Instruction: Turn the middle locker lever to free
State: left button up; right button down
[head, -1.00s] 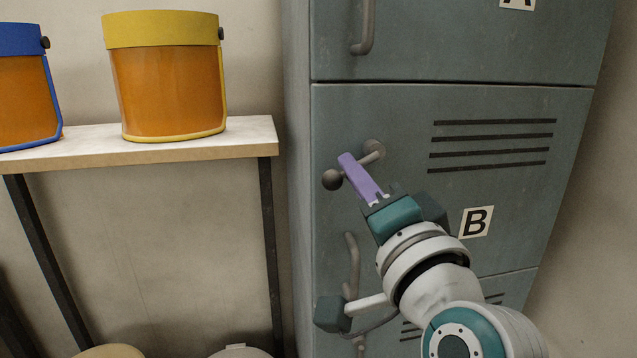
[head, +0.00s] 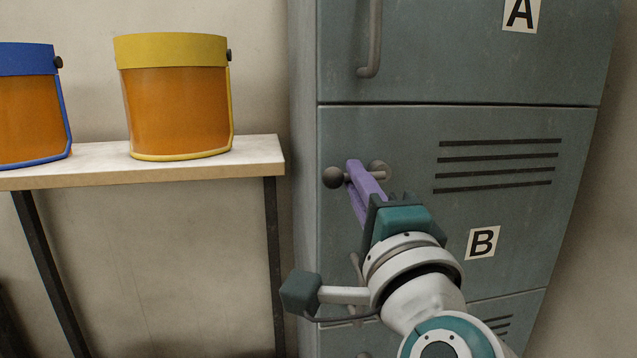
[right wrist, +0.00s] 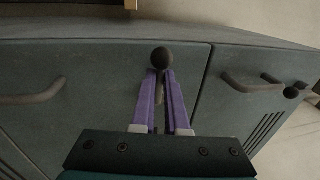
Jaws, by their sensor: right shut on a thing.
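The middle locker door (head: 400,235) carries a "B" label (head: 482,242). Its grey lever has a round dark knob (head: 333,177) at the left end and a pivot (head: 379,171) at the right. The lever lies about level, knob to the left. My right gripper (head: 361,178) has its purple fingers shut across the lever between knob and pivot. In the right wrist view, the two fingers (right wrist: 161,98) stand on either side of the lever's stem, with the knob (right wrist: 162,57) just beyond their tips. My left gripper is not in view.
Above is locker "A" with a pull handle (head: 371,40). The middle door's pull handle, below the lever, is partly hidden by my arm in the head view; it shows in the right wrist view (right wrist: 30,97). A shelf (head: 250,160) at left holds yellow (head: 178,110) and blue-rimmed (head: 30,115) orange visors.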

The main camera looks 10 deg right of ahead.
jog(key=c, duration=0.9)
grip_release()
jog(key=shift+c, duration=0.2)
jog(key=shift+s, duration=0.1)
jog(key=s+f+b, duration=0.1)
jog(key=s+f, duration=0.1)
jog(key=s, duration=0.7)
jog(key=shift+s+d, duration=0.15)
jog(key=shift+s, duration=0.15)
